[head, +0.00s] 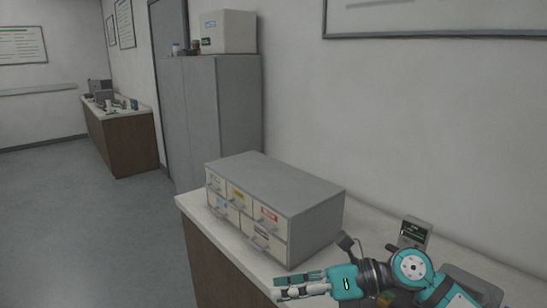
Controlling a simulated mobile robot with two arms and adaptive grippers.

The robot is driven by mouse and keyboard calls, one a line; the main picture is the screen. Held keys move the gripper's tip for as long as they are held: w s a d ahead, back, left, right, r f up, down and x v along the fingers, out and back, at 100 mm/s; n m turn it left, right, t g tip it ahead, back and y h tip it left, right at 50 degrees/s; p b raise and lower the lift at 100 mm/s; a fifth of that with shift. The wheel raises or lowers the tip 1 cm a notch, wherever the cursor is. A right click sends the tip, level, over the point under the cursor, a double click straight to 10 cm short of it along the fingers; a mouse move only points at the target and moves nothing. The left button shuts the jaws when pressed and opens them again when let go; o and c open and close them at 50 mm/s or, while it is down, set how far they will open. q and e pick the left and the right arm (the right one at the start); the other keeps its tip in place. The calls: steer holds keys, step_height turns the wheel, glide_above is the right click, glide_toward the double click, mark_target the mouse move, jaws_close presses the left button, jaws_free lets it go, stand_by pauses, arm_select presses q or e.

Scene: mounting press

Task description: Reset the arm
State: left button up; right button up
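My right arm comes in from the lower right over the counter. Its teal and grey gripper (279,289) points left, in front of the drawer cabinet's lower front corner. Two fingers show one above the other with a narrow space between them. I see no object between them, but from this angle I cannot tell how far apart they are. My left arm and gripper are not in view.
A grey drawer cabinet (273,184) with labelled drawers stands on the white counter (196,210). A small grey device with a screen (414,233) stands behind my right arm. A tall grey cabinet (215,115) and open floor (90,220) lie beyond.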

step_height(320, 180, up, 6)
steer(key=a+m+t+y, duration=0.2)
steer(key=m+t+y, duration=0.3)
steer(key=m, duration=0.2)
steer(key=w+d+m+t+h, duration=0.35)
steer(key=d+m+t, duration=0.25)
steer(key=m+t, duration=0.55)
steer(key=s+d+f+m+g+h, duration=0.1)
steer(key=s+d+f+m+h, duration=0.1)
steer(key=d+f+m+h, duration=0.55)
steer(key=s+d+f+m+g+h, duration=0.1)
steer(key=d+f+m+h, duration=0.4)
steer(key=f+m+h, duration=0.6)
steer(key=s+d+f+m+g+y, duration=0.1)
steer(key=s+f+m+g, duration=0.1)
steer(key=s+f+g, duration=0.45)
steer(key=s+f+m+g, duration=0.2)
steer(key=s+f+m, duration=0.15)
steer(key=s, duration=0.65)
steer(key=s+d+f+m+g+y, duration=0.1)
steer(key=s+f+g, duration=0.3)
steer(key=s+f, duration=0.3)
step_height(320, 180, down, 25)
steer(key=s, duration=0.2)
steer(key=s+d+f+g, duration=0.2)
steer(key=s+f, duration=1.3)
steer(key=s, duration=0.1)
steer(key=shift+d+f, duration=0.25)
steer(key=shift+d, duration=0.05)
